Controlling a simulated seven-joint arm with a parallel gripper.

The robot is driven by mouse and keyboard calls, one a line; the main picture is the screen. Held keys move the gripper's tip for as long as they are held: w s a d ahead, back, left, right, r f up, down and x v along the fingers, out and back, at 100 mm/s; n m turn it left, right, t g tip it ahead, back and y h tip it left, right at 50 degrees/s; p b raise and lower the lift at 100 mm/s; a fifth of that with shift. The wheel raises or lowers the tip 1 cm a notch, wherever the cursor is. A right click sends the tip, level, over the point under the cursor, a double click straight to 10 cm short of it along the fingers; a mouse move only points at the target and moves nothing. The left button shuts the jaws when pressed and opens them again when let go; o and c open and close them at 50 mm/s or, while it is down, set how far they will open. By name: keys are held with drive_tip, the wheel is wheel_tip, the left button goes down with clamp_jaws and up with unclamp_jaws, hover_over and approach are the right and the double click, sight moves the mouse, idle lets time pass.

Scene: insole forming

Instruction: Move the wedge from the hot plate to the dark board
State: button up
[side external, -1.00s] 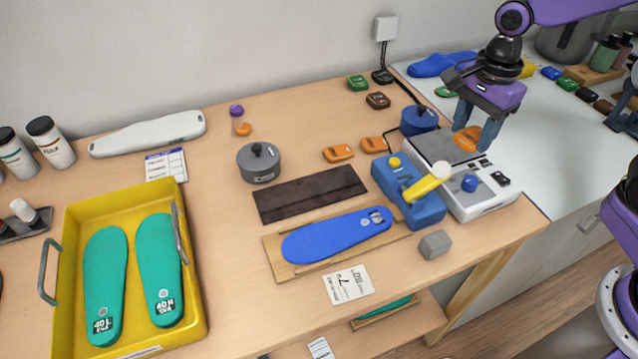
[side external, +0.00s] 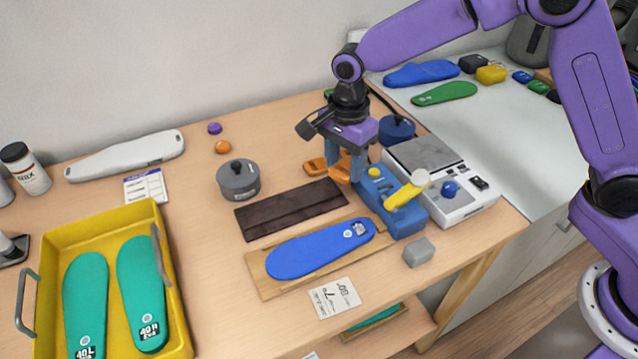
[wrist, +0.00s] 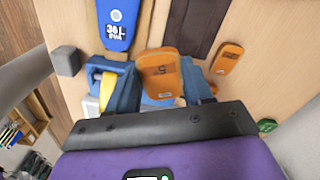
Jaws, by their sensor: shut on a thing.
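My gripper (side external: 346,170) is shut on an orange wedge (side external: 341,167), held above the table between the dark board and the blue press. The wedge also shows between my fingers in the wrist view (wrist: 160,75). The dark board (side external: 290,209) is a flat brown strip lying on the table, left of and below my gripper, with nothing on it. It shows partly at the top of the wrist view (wrist: 190,28). The hot plate (side external: 425,153) is the grey top of a white unit on the right, and its surface is bare.
A blue press (side external: 405,222) with a yellow handle stands beside my gripper. Another orange wedge (wrist: 228,57) lies on the table close by. A blue insole (side external: 310,253) lies on a wooden board in front.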

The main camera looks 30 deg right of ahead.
hover_over(320, 195)
wheel_tip(320, 195, down, 6)
drive_tip(key=shift+f, duration=1.65)
drive_tip(key=shift+f, duration=0.1)
drive_tip(key=o, duration=1)
wheel_tip(320, 195, up, 12)
drive_tip(key=shift+r, duration=0.15)
